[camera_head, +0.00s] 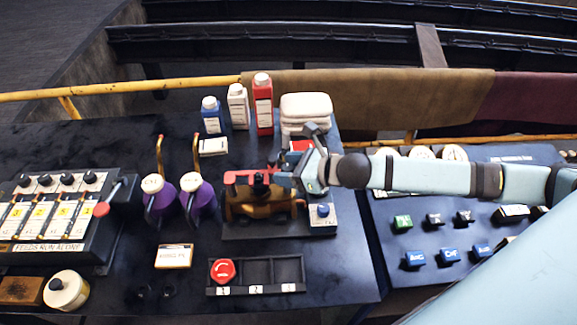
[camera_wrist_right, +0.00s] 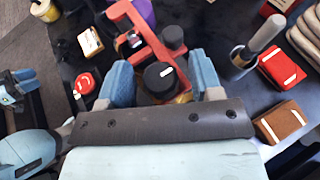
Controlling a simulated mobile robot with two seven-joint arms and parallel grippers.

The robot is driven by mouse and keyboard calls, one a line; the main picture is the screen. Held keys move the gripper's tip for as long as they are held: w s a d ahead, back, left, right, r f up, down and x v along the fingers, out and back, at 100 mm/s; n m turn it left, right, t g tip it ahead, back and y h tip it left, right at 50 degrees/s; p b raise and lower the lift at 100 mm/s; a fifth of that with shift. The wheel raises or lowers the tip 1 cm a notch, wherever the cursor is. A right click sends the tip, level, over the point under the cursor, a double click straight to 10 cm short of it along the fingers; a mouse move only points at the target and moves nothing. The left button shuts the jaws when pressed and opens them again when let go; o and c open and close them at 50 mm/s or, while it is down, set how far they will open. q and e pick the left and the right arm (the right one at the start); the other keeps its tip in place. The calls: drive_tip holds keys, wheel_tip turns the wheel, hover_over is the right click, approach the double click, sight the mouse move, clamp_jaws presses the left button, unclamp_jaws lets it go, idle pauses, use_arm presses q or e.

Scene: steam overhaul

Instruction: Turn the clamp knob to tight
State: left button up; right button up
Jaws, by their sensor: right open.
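The black clamp knob (camera_wrist_right: 158,80), with a white mark on top, sits at the near end of the red clamp (camera_wrist_right: 146,38) in the right wrist view. My right gripper (camera_wrist_right: 162,76) is open, with one blue finger on each side of the knob. I cannot tell whether the fingers touch it. In the head view the red clamp (camera_head: 238,177) lies over a bronze-coloured part (camera_head: 258,208), and my right gripper (camera_head: 288,178) is at its right end, hiding the knob. What looks like my left gripper (camera_wrist_right: 14,88) shows at the left of the wrist view, its jaws unclear.
A blue box with a white knob (camera_head: 322,215) stands right of the clamp. Purple cans (camera_head: 160,198) stand to the left. Bottles (camera_head: 263,105) and folded white cloths (camera_head: 306,108) are behind. A tray (camera_head: 262,272) with a red button (camera_head: 222,271) lies in front.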

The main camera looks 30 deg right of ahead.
drive_tip(key=c, duration=0.9)
